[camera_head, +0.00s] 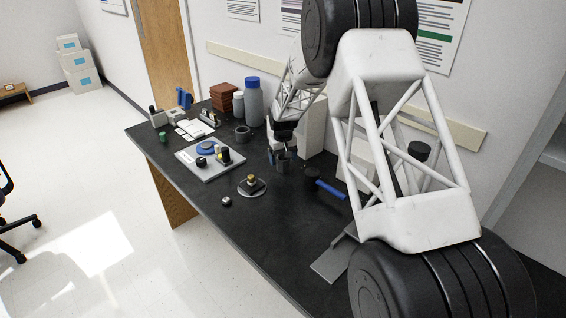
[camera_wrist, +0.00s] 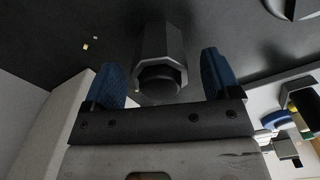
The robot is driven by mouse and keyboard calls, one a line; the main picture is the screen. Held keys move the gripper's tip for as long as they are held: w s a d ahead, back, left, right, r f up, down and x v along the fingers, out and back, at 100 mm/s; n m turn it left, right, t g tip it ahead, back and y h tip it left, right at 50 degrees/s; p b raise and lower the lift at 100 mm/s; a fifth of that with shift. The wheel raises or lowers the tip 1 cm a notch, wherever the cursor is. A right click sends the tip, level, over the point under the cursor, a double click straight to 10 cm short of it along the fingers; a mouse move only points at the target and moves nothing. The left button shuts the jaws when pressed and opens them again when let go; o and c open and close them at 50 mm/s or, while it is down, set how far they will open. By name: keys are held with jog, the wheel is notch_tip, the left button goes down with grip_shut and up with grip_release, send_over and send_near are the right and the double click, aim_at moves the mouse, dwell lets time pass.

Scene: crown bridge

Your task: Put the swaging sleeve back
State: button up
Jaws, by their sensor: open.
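My gripper (camera_head: 281,150) points down over the black bench, in front of a white block. In the wrist view its two blue fingers (camera_wrist: 160,76) are open, one on each side of a dark grey faceted hollow piece (camera_wrist: 162,45), which looks like the swaging sleeve. I see a gap between each finger and the piece. The piece has a round bore facing the camera. In the head view it shows as a small dark cylinder (camera_head: 284,161), partly hidden by the gripper. I cannot tell what it rests on.
A pale tray (camera_head: 233,168) with a blue disc and small parts lies to the left. A round plate (camera_head: 252,193) bears a gold-topped part. A blue-handled tool (camera_head: 330,190) lies to the right. Bottles (camera_head: 254,104) stand behind. The bench's front middle is mostly clear.

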notch_tip(320, 180, up, 10)
jog(key=shift+f, duration=0.1)
dwell(0.4)
dwell(0.4)
dwell(0.3)
jog(key=shift+s+d+r, duration=0.15)
jog(key=shift+s+r, duration=0.05)
jog(key=shift+r, duration=0.15)
jog(key=s+d+r+m, duration=0.1)
jog(key=s+d+r, duration=0.4)
jog(key=s, duration=0.4)
jog(key=s+d+r+m+t, duration=0.1)
jog(key=s+d+r, duration=0.2)
jog(key=s+r, duration=0.55)
jog(key=s+d+r, duration=0.4)
jog(key=s+r, duration=0.1)
jog(key=s, duration=0.4)
jog(key=s+d+m, duration=0.1)
jog(key=s+d, duration=0.2)
jog(key=s, duration=1.3)
jog(key=s+d+f+m+t, duration=0.1)
jog(key=s+d, duration=0.3)
jog(key=s, duration=1.2)
jog(key=shift+s+m+t, duration=0.3)
jog(key=shift+s+m, duration=0.1)
